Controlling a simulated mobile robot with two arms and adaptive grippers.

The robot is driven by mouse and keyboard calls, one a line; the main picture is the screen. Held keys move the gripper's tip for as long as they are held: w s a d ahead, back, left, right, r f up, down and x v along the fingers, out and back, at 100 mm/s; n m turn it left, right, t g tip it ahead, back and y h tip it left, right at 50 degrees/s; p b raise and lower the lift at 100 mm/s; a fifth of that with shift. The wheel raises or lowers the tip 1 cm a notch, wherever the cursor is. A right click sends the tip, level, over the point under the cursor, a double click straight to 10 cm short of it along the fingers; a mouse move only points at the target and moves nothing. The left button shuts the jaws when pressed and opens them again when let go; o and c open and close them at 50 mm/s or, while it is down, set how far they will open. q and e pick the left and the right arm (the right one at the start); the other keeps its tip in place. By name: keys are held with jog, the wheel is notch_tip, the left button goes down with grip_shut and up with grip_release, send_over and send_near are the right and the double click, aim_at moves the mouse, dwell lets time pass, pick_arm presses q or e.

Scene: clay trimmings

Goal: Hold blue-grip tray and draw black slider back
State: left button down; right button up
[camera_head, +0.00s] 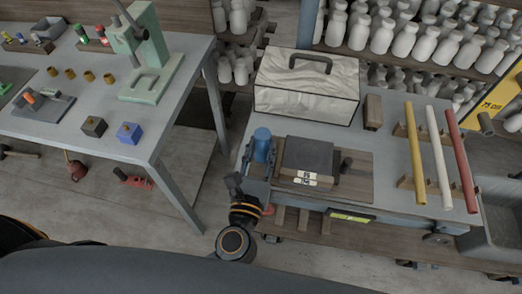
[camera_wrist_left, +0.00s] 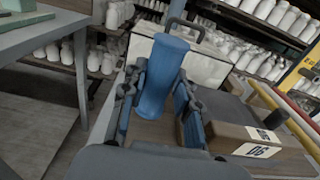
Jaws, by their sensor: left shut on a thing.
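The blue grip (camera_head: 262,138) stands upright at the left end of a wooden tray (camera_head: 357,184) on the grey workbench. My left gripper (camera_head: 261,156) is shut around this grip; the left wrist view shows its two fingers on either side of the blue grip (camera_wrist_left: 163,72). A dark-topped block (camera_head: 308,153) with white labels on its wooden front sits on the tray, right of the gripper. A short black knob (camera_head: 346,164) sticks up at the block's right side; it seems to be the black slider. My right gripper is in neither view.
A white marbled case (camera_head: 307,85) with a dark handle stands behind the tray. Yellow, white and red rods (camera_head: 434,155) lie on wooden rests to the right. A second table (camera_head: 180,105) with a green press is at left, across a gap. Shelves of white bottles stand behind.

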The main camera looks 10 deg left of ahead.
pick_arm(q)
jog(key=shift+w+a+f+b, duration=0.2)
jog(key=shift+w+f+b, duration=0.3)
jog(key=shift+w+f, duration=0.5)
jog(key=shift+w+a+f+b, duration=0.15)
jog(key=shift+w+f+b, duration=0.4)
jog(key=shift+w+f, duration=0.4)
jog(key=shift+w+a+f+b, duration=0.2)
jog(key=shift+w+f+b, duration=0.45)
jog(key=shift+w, duration=0.55)
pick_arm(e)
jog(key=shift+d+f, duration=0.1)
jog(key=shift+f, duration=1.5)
pick_arm(q)
jog(key=shift+f, duration=0.15)
jog(key=shift+w+a+f+b, duration=0.1)
jog(key=shift+w+f+b, duration=0.3)
jog(key=shift+w+f, duration=0.25)
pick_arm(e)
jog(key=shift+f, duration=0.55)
pick_arm(q)
jog(key=shift+f, duration=0.25)
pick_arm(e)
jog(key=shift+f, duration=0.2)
pick_arm(q)
jog(key=shift+s+f, duration=0.1)
jog(key=shift+f, duration=0.1)
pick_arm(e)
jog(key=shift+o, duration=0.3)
